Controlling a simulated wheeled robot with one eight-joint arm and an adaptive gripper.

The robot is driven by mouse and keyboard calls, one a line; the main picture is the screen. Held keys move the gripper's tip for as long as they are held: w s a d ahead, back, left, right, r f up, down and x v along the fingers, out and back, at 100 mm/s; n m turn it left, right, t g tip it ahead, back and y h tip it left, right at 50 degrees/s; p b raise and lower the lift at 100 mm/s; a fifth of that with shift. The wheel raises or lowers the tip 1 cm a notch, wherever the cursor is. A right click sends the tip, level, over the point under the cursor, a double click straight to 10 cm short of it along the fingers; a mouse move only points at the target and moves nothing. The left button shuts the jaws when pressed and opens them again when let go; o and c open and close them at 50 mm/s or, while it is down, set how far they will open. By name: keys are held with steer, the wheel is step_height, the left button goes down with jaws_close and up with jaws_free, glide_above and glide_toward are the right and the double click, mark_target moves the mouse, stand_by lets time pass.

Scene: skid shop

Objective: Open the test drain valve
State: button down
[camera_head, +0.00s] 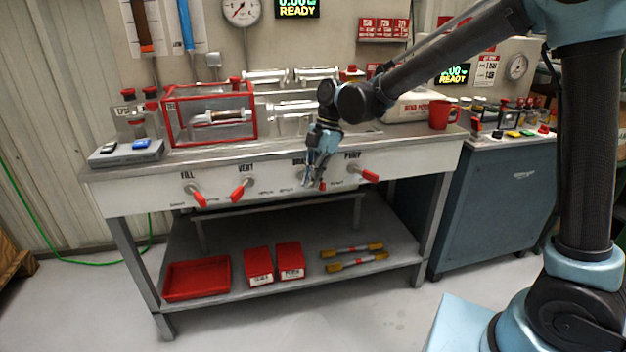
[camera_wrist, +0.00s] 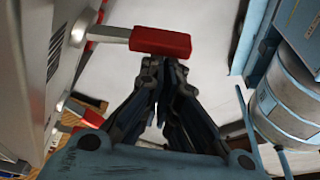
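The test drain valve is on the bench's front panel, under the partly covered drain label. In the head view, my gripper (camera_head: 313,178) hangs in front of it and hides most of it; a bit of red handle (camera_head: 323,186) shows beside the fingers. In the wrist view, a red lever grip (camera_wrist: 160,42) on a metal stem lies crosswise just past the fingertips; it appears to be the drain lever. My gripper (camera_wrist: 165,68) has its fingertips drawn together, with nothing visible between them. I cannot tell whether the tips touch the lever.
The fill lever (camera_head: 199,197), vent lever (camera_head: 239,190) and pump lever (camera_head: 367,174) share the panel. A red-framed guard box (camera_head: 253,104) and red mug (camera_head: 438,114) stand on the bench. A red tray (camera_head: 196,280) sits on the lower shelf. The floor in front is clear.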

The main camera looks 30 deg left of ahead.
steer(key=s+a, duration=0.1)
steer(key=s, duration=0.3)
steer(key=a+v, duration=0.1)
steer(key=v, duration=0.9)
steer(key=shift+w+d, duration=0.15)
steer(key=shift+d, duration=0.15)
steer(key=shift+w, duration=0.1)
steer(key=w+d+m+t, duration=0.1)
steer(key=w+d+m, duration=0.4)
steer(key=d, duration=0.6)
steer(key=w+d+m+t+y, duration=0.1)
steer(key=w+d+m, duration=0.35)
steer(key=d, duration=0.65)
steer(key=w+d+m+t, duration=0.1)
steer(key=w+d+m, duration=0.4)
steer(key=d, duration=0.6)
steer(key=s+d+f+m+t, duration=0.1)
steer(key=s+d+f+m, duration=0.2)
steer(key=d, duration=0.6)
steer(key=s+d+f+m+t+h, duration=0.1)
steer(key=s+d+f+m, duration=0.3)
steer(key=d+f+m, duration=0.2)
steer(key=s+d+f+m+h, duration=0.1)
steer(key=s+d+f+m, duration=0.2)
steer(key=d+m, duration=0.5)
steer(key=d+f, duration=0.1)
steer(key=d, duration=0.4)
steer(key=shift+s+d+f+t, duration=0.15)
steer(key=shift+s+f+t, duration=0.15)
steer(key=shift+s+t, duration=0.1)
